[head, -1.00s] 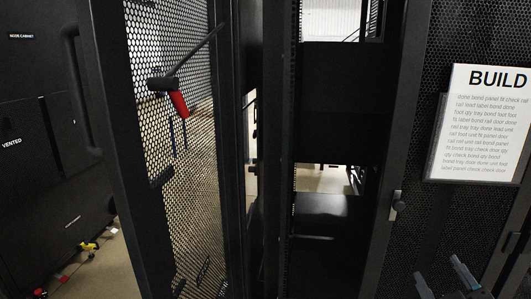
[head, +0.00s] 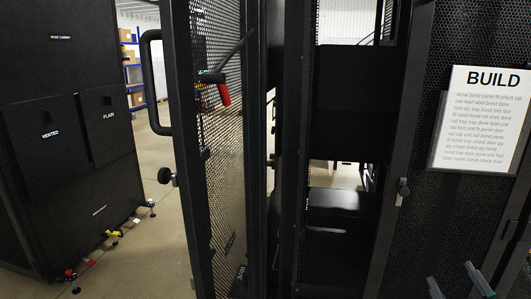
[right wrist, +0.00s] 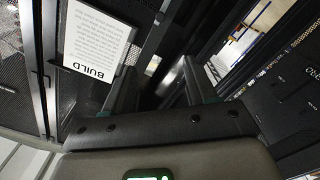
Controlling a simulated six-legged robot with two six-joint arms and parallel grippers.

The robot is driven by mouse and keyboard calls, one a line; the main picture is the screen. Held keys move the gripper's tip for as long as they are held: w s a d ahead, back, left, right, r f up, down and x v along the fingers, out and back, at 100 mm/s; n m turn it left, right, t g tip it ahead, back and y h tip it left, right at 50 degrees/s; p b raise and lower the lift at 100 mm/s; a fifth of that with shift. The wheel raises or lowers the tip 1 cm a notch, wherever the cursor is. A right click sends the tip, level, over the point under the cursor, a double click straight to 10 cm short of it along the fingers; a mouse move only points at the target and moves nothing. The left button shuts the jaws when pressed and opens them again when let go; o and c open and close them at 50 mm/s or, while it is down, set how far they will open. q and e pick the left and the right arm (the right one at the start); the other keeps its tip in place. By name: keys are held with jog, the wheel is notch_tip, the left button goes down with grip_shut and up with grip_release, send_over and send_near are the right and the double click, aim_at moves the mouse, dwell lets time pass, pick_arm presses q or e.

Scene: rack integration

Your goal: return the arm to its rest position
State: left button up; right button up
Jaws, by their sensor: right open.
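My right gripper (head: 458,282) is low at the bottom right of the head view, in front of the rack's perforated right-hand panel. Its two fingers stand apart with nothing between them. The fingers also show in the right wrist view (right wrist: 160,95), spread and empty, with dark rack parts beyond. My left gripper is in no view. Most of the right arm is outside the head view.
A black rack (head: 345,110) with open bays fills the middle. A BUILD sheet (head: 478,120) hangs at right. A dark cabinet (head: 60,200) stands far left, with floor between.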

jog(key=w+a+f+n+g+y, duration=0.1)
jog(key=a+f+g, duration=0.15)
jog(key=f, duration=0.65)
jog(key=w+a+f+g+y, duration=0.2)
jog(key=a+f, duration=0.1)
jog(key=f, duration=0.6)
jog(key=w+a+f+n+g+y, duration=0.1)
jog(key=a+f+g, duration=0.15)
jog(key=f, duration=0.55)
jog(key=s+a+f+m+g+y, duration=0.2)
jog(key=s+a+f+m+g, duration=0.3)
jog(key=s+f, duration=0.5)
jog(key=s+a+f+m+g+y, duration=0.25)
jog(key=s+a+f+g, duration=0.35)
jog(key=f, duration=0.6)
notch_tip(320, 180, up, 20)
jog(key=s+m+t+p, duration=0.1)
jog(key=p, duration=1.9)
jog(key=shift+s+a, duration=0.15)
jog(key=shift+a, duration=0.2)
jog(key=shift+f+m, duration=0.1)
jog(key=shift+m, duration=0.25)
